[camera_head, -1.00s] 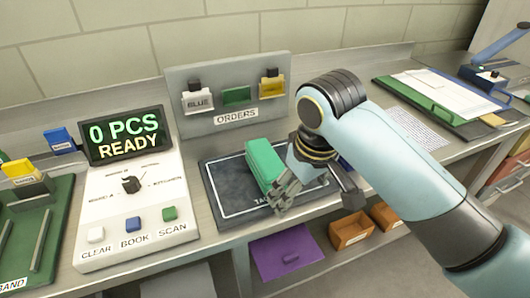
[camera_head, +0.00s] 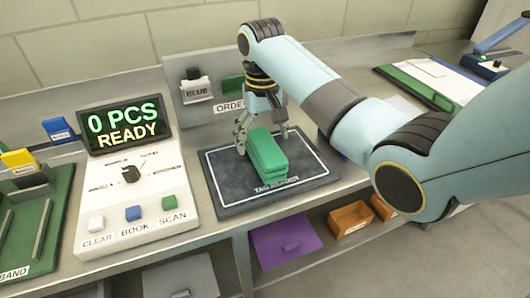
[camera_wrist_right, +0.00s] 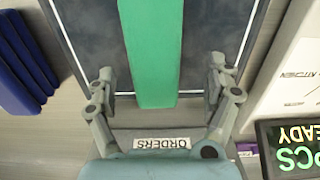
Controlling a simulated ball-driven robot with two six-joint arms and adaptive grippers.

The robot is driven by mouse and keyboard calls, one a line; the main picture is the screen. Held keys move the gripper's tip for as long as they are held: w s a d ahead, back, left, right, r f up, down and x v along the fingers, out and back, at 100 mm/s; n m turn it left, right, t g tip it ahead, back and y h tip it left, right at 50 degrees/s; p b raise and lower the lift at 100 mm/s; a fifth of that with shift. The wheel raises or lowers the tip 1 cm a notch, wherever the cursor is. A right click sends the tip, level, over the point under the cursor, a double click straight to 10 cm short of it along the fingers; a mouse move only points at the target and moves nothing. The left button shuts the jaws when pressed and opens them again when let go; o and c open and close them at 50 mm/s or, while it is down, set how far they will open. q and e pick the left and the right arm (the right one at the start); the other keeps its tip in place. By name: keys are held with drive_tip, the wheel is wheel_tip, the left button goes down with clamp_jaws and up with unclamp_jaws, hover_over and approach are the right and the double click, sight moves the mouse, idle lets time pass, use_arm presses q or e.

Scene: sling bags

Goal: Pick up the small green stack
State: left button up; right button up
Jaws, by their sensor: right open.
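The small green stack (camera_head: 266,157) lies flat on the dark tag reader pad (camera_head: 232,200). In the wrist view the green stack (camera_wrist_right: 152,50) runs up the middle of the picture, its near end between my fingers. My right gripper (camera_head: 262,128) is over the far end of the stack, fingers pointing down. In the wrist view its two fingers (camera_wrist_right: 158,92) stand apart on either side of the stack, with gaps to both sides. It is open and holds nothing. My left gripper is not in view.
A display reading "0 PCS READY" (camera_head: 125,124) stands on a button console (camera_head: 140,215) left of the pad. In the wrist view a blue stack (camera_wrist_right: 22,60) lies left of the pad.

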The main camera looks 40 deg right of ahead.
drive_tip(key=f, duration=0.6)
drive_tip(key=shift+d, duration=0.25)
drive_tip(key=shift+c, duration=0.3)
drive_tip(key=c, duration=1.3)
